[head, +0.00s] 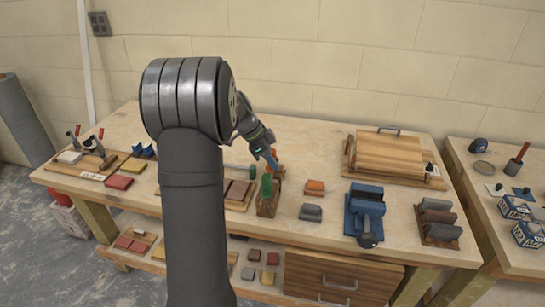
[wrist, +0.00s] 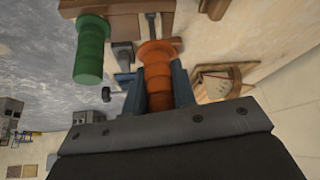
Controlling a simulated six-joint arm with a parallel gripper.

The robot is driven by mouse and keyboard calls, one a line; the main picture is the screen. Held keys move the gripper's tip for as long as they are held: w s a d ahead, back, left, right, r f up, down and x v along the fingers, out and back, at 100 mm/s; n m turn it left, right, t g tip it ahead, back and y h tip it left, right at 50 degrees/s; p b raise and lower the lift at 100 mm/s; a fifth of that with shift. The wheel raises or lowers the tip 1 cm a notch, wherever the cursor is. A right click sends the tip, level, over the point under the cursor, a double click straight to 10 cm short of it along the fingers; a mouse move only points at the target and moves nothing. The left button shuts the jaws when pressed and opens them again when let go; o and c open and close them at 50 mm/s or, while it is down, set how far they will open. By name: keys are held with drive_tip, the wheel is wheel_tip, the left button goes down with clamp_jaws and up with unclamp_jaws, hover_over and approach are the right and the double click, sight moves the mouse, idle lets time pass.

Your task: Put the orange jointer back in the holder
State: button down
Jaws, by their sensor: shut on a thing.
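My gripper (head: 271,158) is above the bench, just behind the wooden holder (head: 267,207). In the wrist view its blue fingers (wrist: 158,88) are shut on the orange handle of the jointer (wrist: 157,62). The jointer's grey metal end (wrist: 151,25) points toward the wooden holder (wrist: 118,8) and overlaps it in the picture. I cannot tell whether it is in a slot or only in front of the wood. A green-handled jointer (wrist: 90,50) is beside it at the holder; its green handle also shows in the head view (head: 266,185).
An orange-topped block (head: 314,187) and a grey block (head: 311,212) lie right of the holder. A blue tool (head: 366,212) and a wooden board (head: 388,155) are farther right. A tray of brown blocks (head: 238,192) is left, partly hidden by my arm.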

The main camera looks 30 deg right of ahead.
sight(272, 169)
idle(0.3)
drive_tip(key=shift+f, duration=1.2)
drive_tip(key=shift+f, duration=0.1)
drive_tip(key=shift+f, duration=0.65)
drive_tip(key=c, duration=1.1)
unclamp_jaws()
drive_tip(key=shift+o, duration=0.4)
drive_tip(key=o, duration=0.4)
